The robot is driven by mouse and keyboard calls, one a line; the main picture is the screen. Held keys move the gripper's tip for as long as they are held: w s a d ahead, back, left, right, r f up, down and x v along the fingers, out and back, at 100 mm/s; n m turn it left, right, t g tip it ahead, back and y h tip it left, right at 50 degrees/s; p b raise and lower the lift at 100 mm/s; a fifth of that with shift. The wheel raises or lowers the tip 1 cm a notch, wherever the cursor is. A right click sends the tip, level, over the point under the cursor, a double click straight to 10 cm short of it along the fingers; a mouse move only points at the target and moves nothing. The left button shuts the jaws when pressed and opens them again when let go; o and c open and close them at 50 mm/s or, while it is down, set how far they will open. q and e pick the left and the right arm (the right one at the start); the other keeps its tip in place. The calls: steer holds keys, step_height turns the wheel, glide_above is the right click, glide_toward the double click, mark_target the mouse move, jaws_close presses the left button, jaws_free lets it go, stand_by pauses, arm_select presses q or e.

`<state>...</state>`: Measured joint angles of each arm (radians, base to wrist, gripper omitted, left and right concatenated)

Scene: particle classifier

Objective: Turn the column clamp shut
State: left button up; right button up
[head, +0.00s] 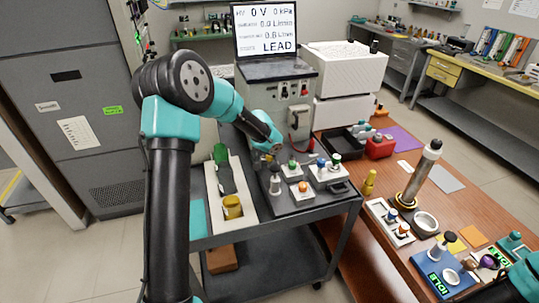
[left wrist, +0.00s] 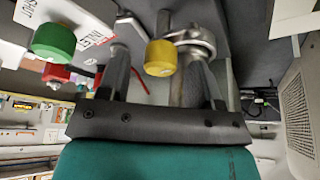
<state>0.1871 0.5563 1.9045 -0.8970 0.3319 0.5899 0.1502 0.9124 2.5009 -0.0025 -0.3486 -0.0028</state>
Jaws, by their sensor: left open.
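In the left wrist view a yellow knob (left wrist: 160,57) sits beside a grey metal clamp ring (left wrist: 196,40), which appears to be the column clamp. My left gripper (left wrist: 160,66) is open, its fingers on either side of the yellow knob. I cannot tell whether either finger touches it. In the head view my left gripper (head: 268,150) is at the back of the cart, in front of the grey instrument box. It hides the clamp there. How far the clamp is turned cannot be told. My right gripper is not in view.
A green knob (left wrist: 54,38) and a red part (left wrist: 56,73) are close left of the fingers in the wrist view. On the cart (head: 290,224), small bottles and holders stand around the gripper. A screen (head: 264,28) reading LEAD stands behind. A wooden table (head: 365,235) adjoins on the right.

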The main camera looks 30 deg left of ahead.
arm_select(q)
steer(key=shift+w+f, duration=0.1)
steer(key=shift+f, duration=0.2)
steer(key=shift+c, duration=0.3)
steer(key=c, duration=0.9)
steer(key=shift+o, duration=0.2)
steer(key=shift+m+h, duration=0.6)
steer(key=shift+m, duration=0.9)
steer(key=o, duration=0.9)
